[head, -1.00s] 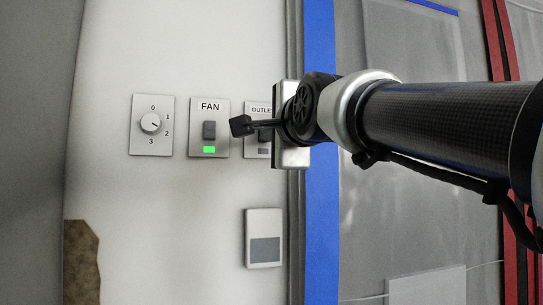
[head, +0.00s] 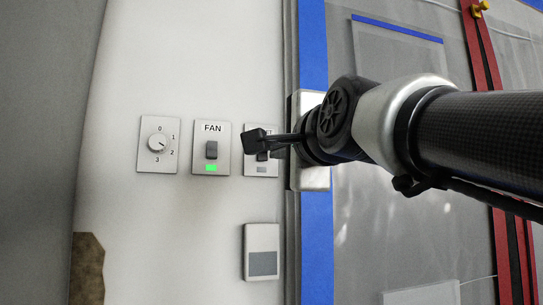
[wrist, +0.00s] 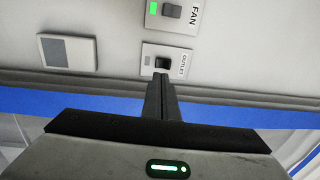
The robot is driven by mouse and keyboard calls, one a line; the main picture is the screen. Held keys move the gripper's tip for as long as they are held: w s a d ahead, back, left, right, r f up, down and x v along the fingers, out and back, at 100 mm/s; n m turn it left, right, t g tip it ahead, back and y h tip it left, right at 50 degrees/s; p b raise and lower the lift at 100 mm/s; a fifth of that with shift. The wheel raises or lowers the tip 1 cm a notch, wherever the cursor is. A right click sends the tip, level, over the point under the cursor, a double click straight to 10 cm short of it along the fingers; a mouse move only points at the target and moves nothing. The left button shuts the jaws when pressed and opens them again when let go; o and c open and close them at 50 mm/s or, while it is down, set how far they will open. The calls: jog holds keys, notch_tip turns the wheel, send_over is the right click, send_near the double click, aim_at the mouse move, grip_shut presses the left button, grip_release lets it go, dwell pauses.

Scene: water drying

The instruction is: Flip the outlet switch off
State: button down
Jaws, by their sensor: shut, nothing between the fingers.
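The OUTLET switch plate (head: 249,168) is on the white wall, right of the fan plate, partly hidden behind my gripper in the head view. Its dark rocker (head: 262,156) shows just below my fingers. The small indicator (head: 262,170) under it is grey and unlit. My gripper (head: 256,141) is shut and empty. In the wrist view its fingertips (wrist: 161,77) are right by the rocker; I cannot tell whether they touch it.
The FAN switch plate (head: 201,158), with a lit green light, is left of the outlet plate. A dial plate (head: 158,145) is further left. A white box with a grey panel (head: 262,251) is below. A blue-edged frame stands right.

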jog(key=v, duration=0.5)
dwell(0.4)
jog(key=s+d+f+n+g+h, duration=0.1)
jog(key=d+f+n+g+h, duration=0.2)
jog(key=f, duration=0.9)
jog(key=d+f+n+g, duration=0.2)
jog(key=f+n+g, duration=0.15)
jog(key=f, duration=0.95)
jog(key=s+d+f+n+g+h+p, duration=0.1)
jog(key=s+d+f+n+g, duration=0.2)
jog(key=f, duration=0.4)
jog(key=s+d+f+n+g+p, duration=0.1)
jog(key=s+f+n, duration=0.2)
jog(key=s+f, duration=0.35)
jog(key=s+d+f+n+g+h, duration=0.1)
jog(key=s+d+f+n+g, duration=0.15)
jog(key=f, duration=0.55)
notch_tip(320, 180, up, 21)
jog(key=p, duration=2.1)
jog(key=shift+s+a+r, duration=0.2)
